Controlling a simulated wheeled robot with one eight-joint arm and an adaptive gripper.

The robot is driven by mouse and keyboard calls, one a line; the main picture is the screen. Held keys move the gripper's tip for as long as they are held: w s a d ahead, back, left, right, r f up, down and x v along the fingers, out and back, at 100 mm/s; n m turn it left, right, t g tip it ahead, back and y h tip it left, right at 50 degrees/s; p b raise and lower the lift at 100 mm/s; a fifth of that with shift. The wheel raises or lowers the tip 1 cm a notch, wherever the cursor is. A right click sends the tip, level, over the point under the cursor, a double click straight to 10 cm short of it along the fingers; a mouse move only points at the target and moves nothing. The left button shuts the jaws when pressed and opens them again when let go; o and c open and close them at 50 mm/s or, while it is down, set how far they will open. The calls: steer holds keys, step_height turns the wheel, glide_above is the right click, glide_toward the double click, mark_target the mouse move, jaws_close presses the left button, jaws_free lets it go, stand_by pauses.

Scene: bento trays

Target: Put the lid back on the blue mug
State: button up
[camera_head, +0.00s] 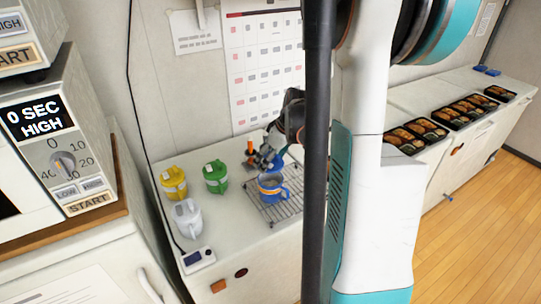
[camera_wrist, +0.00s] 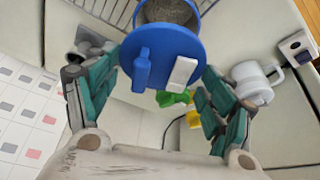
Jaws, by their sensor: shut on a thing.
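The blue mug (camera_head: 270,188) stands upright on the wire rack, its mouth uncovered and dark inside. It also shows at the top of the wrist view (camera_wrist: 196,8), partly hidden behind the lid. In the head view my gripper (camera_head: 266,156) is just behind and above the mug. The lid (camera_head: 277,162) appears apart from the rim; the exact gap is unclear.
A yellow mug (camera_head: 173,184), a green mug (camera_head: 215,178) and a white mug (camera_head: 187,220) stand left of the wire rack (camera_head: 287,211). A small orange object (camera_head: 250,147) is near the wall. Filled bento trays (camera_head: 402,137) lie on the right counter.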

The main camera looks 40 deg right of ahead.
steer(key=shift+f+b, duration=1.85)
steer(key=shift+f, duration=0.9)
steer(key=shift+f+b, duration=0.15)
steer(key=shift+b, duration=0.35)
stand_by(0.5)
steer(key=o, duration=1.2)
steer(key=shift+c, duration=0.2)
steer(key=shift+r+p, duration=2.4)
steer(key=shift+r, duration=1.15)
